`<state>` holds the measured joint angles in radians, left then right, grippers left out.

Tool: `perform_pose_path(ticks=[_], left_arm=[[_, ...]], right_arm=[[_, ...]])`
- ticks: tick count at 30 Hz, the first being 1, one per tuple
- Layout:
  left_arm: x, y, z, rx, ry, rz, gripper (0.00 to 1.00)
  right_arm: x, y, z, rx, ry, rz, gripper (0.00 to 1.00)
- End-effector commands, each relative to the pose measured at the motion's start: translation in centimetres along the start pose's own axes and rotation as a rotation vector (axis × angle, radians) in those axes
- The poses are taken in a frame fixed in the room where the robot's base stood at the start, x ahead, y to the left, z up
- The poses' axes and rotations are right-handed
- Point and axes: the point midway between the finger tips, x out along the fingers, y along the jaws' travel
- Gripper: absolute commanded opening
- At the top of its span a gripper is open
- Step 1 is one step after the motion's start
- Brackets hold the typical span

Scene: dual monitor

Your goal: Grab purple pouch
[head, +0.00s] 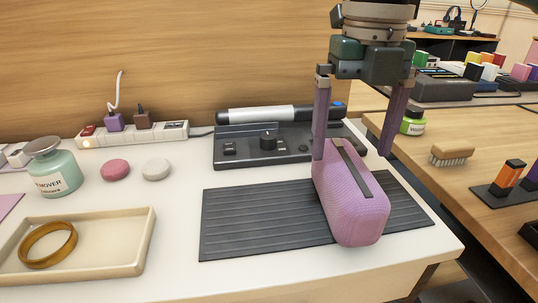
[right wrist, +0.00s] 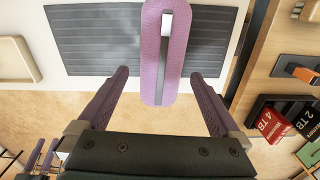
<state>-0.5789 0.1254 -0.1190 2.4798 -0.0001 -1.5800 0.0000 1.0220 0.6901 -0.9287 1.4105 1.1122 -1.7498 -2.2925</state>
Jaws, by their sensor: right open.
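The purple pouch (head: 350,200) stands on a dark ribbed mat (head: 250,222) near the table's front right corner. It has a dark strip along its top. My right gripper (head: 352,155) comes down from above with its two purple fingers spread, over the far part of the pouch in the head view. In the right wrist view the pouch (right wrist: 150,60) lies ahead between the lines of the open fingers (right wrist: 160,72), with a gap on each side. The fingers do not grip it.
A black control panel (head: 240,150) with a white and black cylinder (head: 265,114) lies behind the mat. A cream tray (head: 100,245) with a bangle (head: 48,245) and a green remover bottle (head: 55,172) are at left. A wooden table (head: 465,190) with a brush (head: 452,154) is at right.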

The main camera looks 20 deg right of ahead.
Motion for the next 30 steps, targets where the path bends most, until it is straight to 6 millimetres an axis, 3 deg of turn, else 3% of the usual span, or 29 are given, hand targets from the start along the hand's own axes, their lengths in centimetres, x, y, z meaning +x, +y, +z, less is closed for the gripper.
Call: perform_pose_path(ticks=[3,16,26,30], left_arm=[[0.7,0.2,0.2,-0.004,0.001,0.004,0.50],[2.7,0.4,0.8,-0.009,0.002,0.009,0.50],[2.7,0.3,0.9,-0.005,0.000,0.006,0.50],[2.7,0.2,0.9,-0.002,0.000,0.003,0.50]], right_arm=[[2.1,0.0,-0.1,-0.001,0.002,-0.002,1.00],[8.2,-0.3,0.3,0.001,0.000,-0.001,1.00],[8.8,-0.2,0.3,0.000,-0.001,-0.001,1.00],[8.7,-0.2,0.3,0.000,-0.001,-0.001,0.84]])
